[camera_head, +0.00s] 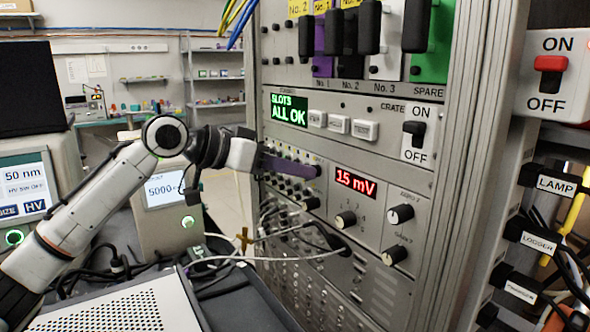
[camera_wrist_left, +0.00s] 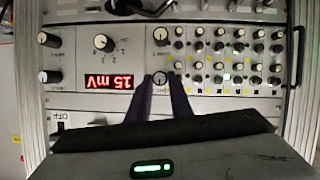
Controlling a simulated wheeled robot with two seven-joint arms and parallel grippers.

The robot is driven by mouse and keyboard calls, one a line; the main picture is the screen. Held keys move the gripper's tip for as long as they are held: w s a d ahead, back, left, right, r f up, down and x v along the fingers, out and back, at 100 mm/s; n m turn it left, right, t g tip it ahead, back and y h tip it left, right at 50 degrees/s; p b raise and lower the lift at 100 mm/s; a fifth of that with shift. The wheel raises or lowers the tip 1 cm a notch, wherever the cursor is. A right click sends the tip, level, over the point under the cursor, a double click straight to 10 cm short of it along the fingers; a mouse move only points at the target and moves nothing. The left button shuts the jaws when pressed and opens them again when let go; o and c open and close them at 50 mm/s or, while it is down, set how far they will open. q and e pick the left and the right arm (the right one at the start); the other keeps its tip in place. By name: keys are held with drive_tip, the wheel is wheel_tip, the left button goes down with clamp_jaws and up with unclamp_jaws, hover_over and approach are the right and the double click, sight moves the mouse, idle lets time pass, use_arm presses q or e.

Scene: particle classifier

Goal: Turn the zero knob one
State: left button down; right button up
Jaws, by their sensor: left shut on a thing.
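The zero knob one (camera_wrist_left: 160,78) shows in the left wrist view, which sees the panel upside down. It is a round knob with a pale cap, between the two fingertips of my left gripper (camera_wrist_left: 160,86). The fingers are shut on it. In the head view my left gripper (camera_head: 316,170) reaches the panel left of the red display (camera_head: 355,182), which reads 15 mV, and its purple finger hides the knob. The knob's label is not readable. My right gripper is not in view.
Another knob (camera_head: 310,203) sits just below the gripped one. Several small knobs (camera_head: 288,184) crowd the left. Cables (camera_head: 320,237) hang below. The crate switch (camera_head: 415,132) is above.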

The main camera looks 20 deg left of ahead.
use_arm(q)
drive_tip(key=shift+w+a+f+n+g+h+p, duration=0.15)
drive_tip(key=shift+n+g+h+p, duration=0.15)
drive_tip(key=shift+n+h+p, duration=0.85)
drive_tip(key=shift+a+f+n+g+h+p, duration=0.1)
drive_tip(key=shift+n+g+h+p, duration=0.3)
drive_tip(key=shift+n+p, duration=1.4)
drive_tip(key=shift+w+a+f+n+g+h+p, duration=0.1)
drive_tip(key=shift+f+n+g+h+p, duration=0.1)
drive_tip(key=shift+n+h+p, duration=0.95)
drive_tip(key=shift+y+p, duration=0.3)
drive_tip(key=shift+p, duration=0.15)
drive_tip(key=c, duration=1.6)
unclamp_jaws()
